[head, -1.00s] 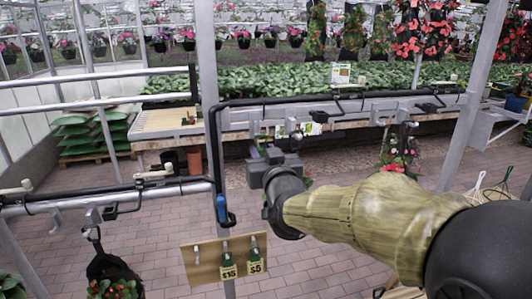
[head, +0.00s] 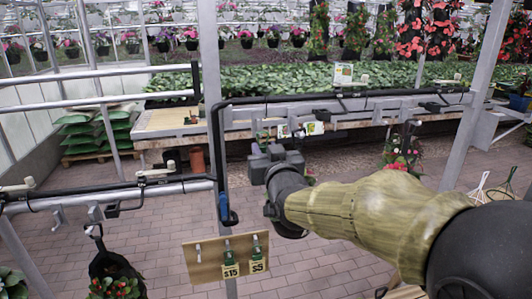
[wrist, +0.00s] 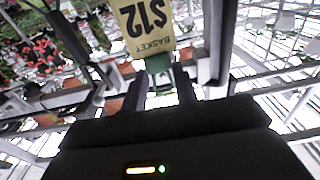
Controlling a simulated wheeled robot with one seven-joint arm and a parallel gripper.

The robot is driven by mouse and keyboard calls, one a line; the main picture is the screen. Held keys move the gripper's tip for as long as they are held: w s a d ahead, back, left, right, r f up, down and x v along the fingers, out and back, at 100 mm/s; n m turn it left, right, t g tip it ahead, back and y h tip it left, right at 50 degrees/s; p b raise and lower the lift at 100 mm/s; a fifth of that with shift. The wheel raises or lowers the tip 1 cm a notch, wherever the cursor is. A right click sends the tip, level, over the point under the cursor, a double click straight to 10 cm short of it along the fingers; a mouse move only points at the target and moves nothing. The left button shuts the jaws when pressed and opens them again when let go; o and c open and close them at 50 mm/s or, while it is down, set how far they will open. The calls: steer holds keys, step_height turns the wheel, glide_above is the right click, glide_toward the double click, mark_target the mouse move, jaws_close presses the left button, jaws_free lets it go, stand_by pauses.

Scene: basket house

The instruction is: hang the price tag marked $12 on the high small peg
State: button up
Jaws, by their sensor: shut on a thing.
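The $12 price tag (wrist: 145,28) is a cream card with dark print, upside down in the wrist view, with a green clip (wrist: 162,68) at its edge. My gripper (wrist: 160,88) is shut on this clip. In the head view my gripper (head: 268,152) is raised above and right of the wooden peg board (head: 206,266), apart from it. The board has a bare peg (head: 198,252) at its left. A $15 tag (head: 230,269) and a $5 tag (head: 258,266) hang at its middle and right. I cannot tell which peg is the high small one.
A grey post (head: 209,90) rises behind the board, left of my gripper. A black pipe and grey rail (head: 110,197) run at the left, with a hanging plant pot (head: 112,265) below. A planting bench (head: 350,120) stands behind. Brick floor lies open below my gripper.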

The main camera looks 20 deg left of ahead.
mark_target(264, 151)
steer(key=shift+w, duration=0.1)
stand_by(0.3)
steer(key=shift+x, duration=1.2)
steer(key=shift+w+a, duration=0.25)
steer(key=shift+w, duration=0.15)
steer(key=shift+w+f+b, duration=0.1)
steer(key=shift+f+b, duration=0.45)
steer(key=shift+b, duration=0.6)
steer(key=o, duration=0.8)
